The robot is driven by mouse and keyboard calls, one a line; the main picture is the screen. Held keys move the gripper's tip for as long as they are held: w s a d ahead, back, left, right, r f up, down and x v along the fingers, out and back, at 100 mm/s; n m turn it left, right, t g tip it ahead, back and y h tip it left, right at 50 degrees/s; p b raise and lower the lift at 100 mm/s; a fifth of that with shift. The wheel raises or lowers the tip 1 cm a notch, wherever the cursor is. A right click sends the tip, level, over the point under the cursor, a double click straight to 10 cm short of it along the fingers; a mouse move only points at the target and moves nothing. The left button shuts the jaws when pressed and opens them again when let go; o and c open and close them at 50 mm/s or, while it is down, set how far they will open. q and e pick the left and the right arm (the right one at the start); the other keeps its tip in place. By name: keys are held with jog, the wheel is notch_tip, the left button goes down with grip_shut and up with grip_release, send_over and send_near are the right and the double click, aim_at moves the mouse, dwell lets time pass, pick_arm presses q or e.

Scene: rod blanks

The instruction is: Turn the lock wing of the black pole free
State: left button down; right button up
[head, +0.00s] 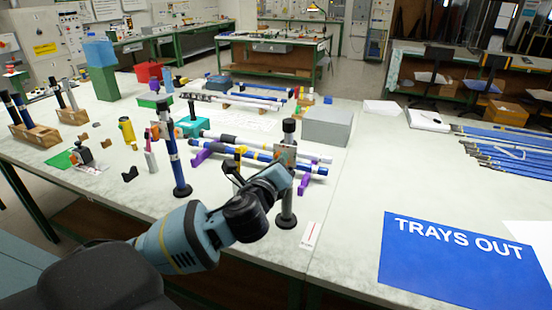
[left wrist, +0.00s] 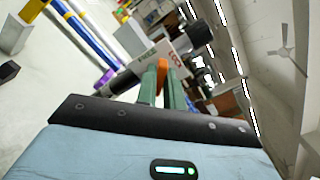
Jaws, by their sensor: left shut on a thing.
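The black pole (head: 288,188) stands upright on a round black foot near the table's front edge, with a plate (head: 291,152) near its top. In the left wrist view, the pole's black end (left wrist: 198,33) shows beyond the pale plate (left wrist: 180,45), which bears green and red lettering. The orange lock wing (left wrist: 160,68) sits in front of this plate. My left gripper (left wrist: 161,78) is shut on the wing, with a green finger on each side. In the head view, my left gripper (head: 284,172) reaches the pole and hides part of it. My right gripper is not in view.
A blue pole (head: 176,165) with a similar plate stands to the left. Behind, blue and white rods lie on purple supports (head: 200,155). A grey box (head: 327,126) stands behind the black pole.

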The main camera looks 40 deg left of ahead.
pick_arm(q)
jog(key=shift+a+f+n+p, duration=0.1)
jog(key=shift+n+p, duration=1.05)
jog(key=shift+n, duration=3.55)
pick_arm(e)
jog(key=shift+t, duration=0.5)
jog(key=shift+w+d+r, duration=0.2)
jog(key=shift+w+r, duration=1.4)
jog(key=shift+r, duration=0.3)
pick_arm(q)
jog(key=c, duration=1.5)
grip_release()
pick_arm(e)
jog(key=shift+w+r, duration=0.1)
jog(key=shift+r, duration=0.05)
pick_arm(q)
jog(key=shift+s, duration=0.1)
jog(key=v, duration=0.7)
jog(key=shift+s, duration=0.3)
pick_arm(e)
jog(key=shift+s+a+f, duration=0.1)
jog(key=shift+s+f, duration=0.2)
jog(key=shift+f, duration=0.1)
